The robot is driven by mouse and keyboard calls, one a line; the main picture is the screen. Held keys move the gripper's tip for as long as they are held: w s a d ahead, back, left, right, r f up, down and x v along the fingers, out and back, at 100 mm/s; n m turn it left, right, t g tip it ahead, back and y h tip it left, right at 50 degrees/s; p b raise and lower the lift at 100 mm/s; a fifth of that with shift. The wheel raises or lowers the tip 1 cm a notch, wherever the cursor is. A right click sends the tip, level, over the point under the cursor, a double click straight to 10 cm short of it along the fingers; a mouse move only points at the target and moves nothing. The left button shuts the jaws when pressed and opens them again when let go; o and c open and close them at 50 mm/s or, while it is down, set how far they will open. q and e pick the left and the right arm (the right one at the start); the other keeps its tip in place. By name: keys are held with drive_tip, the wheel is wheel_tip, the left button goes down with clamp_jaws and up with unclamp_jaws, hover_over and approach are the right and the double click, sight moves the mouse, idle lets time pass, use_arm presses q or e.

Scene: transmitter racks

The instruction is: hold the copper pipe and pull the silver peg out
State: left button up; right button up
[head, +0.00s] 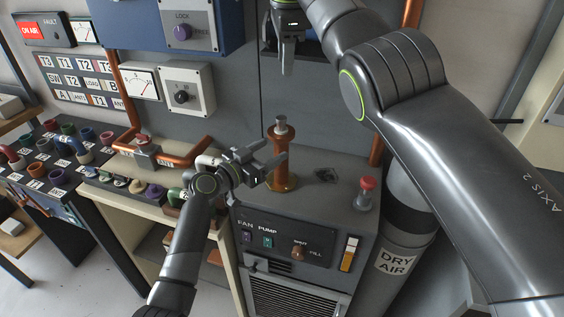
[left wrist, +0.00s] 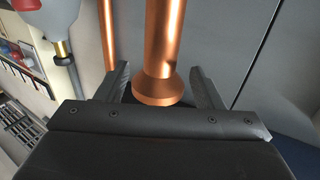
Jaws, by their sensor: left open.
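The copper pipe (head: 281,138) stands upright on top of the grey cabinet, with a wide amber-coloured foot. The silver peg (head: 280,120) sits in its top end and sticks up a little. My left gripper (head: 278,157) is open and reaches the pipe from the left, at about mid-height. In the left wrist view the copper pipe (left wrist: 164,40) with its flared end stands between the two open fingers, with a gap on each side. The peg does not show there. My right gripper (head: 287,60) points down, well above the peg and apart from it; its finger gap is not clear.
A red-topped knob (head: 366,192) stands on the grey cabinet (head: 325,205) to the right of the pipe. A dark gas cylinder (head: 405,215) is beside the cabinet. Copper tubing with a red-topped valve (head: 144,150) runs at the left. Space above the peg is clear.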

sight(276, 147)
use_arm(q)
drive_tip(key=x, duration=0.3)
drive_tip(key=shift+w+d+r, duration=0.1)
drive_tip(key=shift+w, duration=0.05)
drive_tip(key=shift+x, duration=0.85)
drive_tip(key=shift+c, duration=0.2)
